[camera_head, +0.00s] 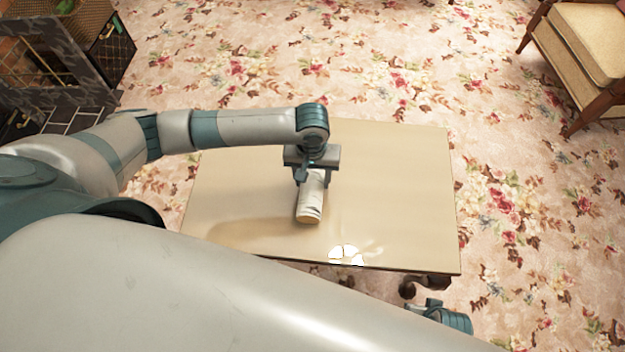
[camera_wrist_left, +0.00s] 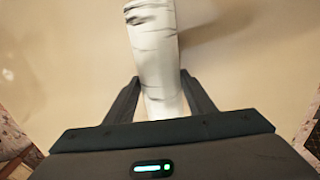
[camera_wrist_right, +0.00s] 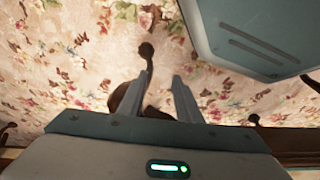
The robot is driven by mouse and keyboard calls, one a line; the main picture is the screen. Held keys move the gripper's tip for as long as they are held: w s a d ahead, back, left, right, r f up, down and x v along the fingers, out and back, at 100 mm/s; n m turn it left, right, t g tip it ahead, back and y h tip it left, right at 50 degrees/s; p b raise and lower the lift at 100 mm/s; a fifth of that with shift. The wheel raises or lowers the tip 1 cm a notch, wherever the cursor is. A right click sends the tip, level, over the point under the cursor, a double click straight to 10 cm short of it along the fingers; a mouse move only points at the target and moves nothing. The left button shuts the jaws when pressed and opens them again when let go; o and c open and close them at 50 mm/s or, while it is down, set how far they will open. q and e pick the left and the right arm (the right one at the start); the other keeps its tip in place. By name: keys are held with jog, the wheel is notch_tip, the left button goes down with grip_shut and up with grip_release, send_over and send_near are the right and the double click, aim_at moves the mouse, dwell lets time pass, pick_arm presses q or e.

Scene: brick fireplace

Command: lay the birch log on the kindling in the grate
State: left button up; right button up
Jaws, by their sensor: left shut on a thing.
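The birch log (camera_head: 311,198) is white with dark marks and has a tan cut end toward the near table edge. My left gripper (camera_head: 314,178) is shut on its far end over the middle of the table. In the left wrist view the log (camera_wrist_left: 153,50) runs out from between the two fingers (camera_wrist_left: 160,88). I cannot tell whether the log touches the tabletop. My right gripper shows in the right wrist view (camera_wrist_right: 163,75), with a gap between its fingers and nothing held, beside the table. The grate and kindling are not clearly visible.
The table (camera_head: 400,180) is otherwise bare except for a bright glare patch near its front edge. A dark stone fireplace surround (camera_head: 75,55) stands far left, with a black mesh-sided box (camera_head: 110,45) beside it. A cushioned chair (camera_head: 590,40) is far right. Flowered carpet lies between.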

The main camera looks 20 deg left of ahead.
pick_arm(q)
jog(key=shift+f, duration=0.7)
jog(key=o, duration=1)
jog(key=shift+f, duration=0.1)
jog(key=shift+c, duration=0.2)
jog(key=o, duration=0.4)
pick_arm(e)
jog(key=shift+s+r, duration=0.15)
jog(key=shift+r, duration=0.05)
jog(key=shift+r, duration=0.1)
